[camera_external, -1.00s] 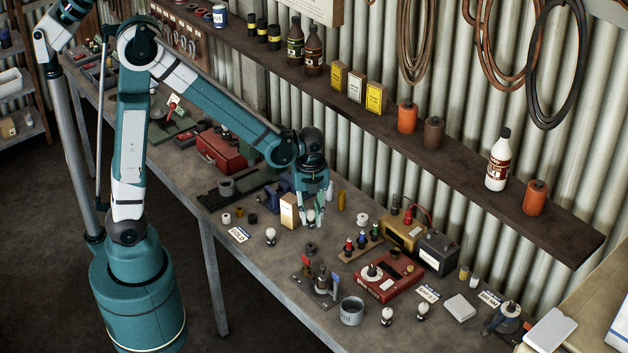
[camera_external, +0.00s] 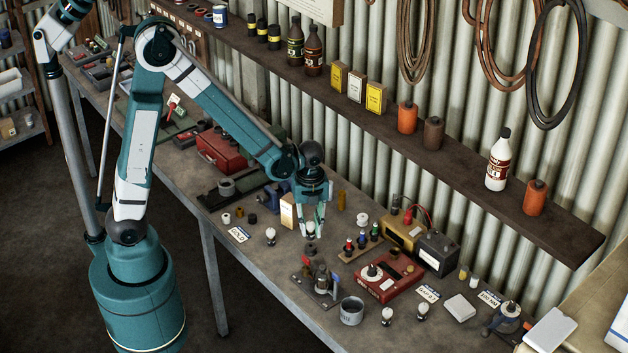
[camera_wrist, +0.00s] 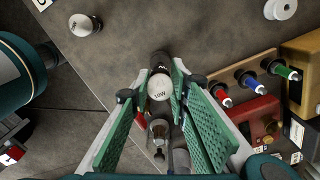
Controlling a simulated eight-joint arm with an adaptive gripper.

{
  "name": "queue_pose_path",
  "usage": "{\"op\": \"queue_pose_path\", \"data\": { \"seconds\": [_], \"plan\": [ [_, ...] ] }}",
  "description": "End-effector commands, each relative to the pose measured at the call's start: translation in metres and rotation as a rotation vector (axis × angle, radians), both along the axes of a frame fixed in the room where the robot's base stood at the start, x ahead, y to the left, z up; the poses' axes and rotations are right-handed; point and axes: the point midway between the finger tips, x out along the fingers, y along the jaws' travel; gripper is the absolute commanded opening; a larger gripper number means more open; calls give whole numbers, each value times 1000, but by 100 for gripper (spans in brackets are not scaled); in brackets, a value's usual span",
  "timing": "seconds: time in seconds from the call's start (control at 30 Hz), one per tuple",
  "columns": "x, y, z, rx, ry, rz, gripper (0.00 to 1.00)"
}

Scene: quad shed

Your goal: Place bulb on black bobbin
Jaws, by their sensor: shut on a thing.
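My gripper (camera_external: 313,228) is shut on a bulb (camera_external: 310,226), which hangs upright between the fingertips with its white globe up. Another small black bobbin (camera_external: 252,219) stands to the left.
Another bulb (camera_external: 270,235) stands to the left near a label card (camera_external: 238,234). A tan box (camera_external: 287,212) is close behind my gripper.

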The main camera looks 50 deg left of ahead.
Motion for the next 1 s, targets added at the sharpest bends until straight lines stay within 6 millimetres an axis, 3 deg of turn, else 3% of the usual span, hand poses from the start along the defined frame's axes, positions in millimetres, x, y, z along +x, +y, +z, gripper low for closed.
{"op": "queue_pose_path", "data": {
  "seconds": [0.4, 0.97, 1.0],
  "plan": [
    [0, 0, -33, 0, 0, 0, 7],
    [0, 0, -40, 0, 0, 0, 7],
    [0, 0, -39, 0, 0, 0, 23]
  ]
}}
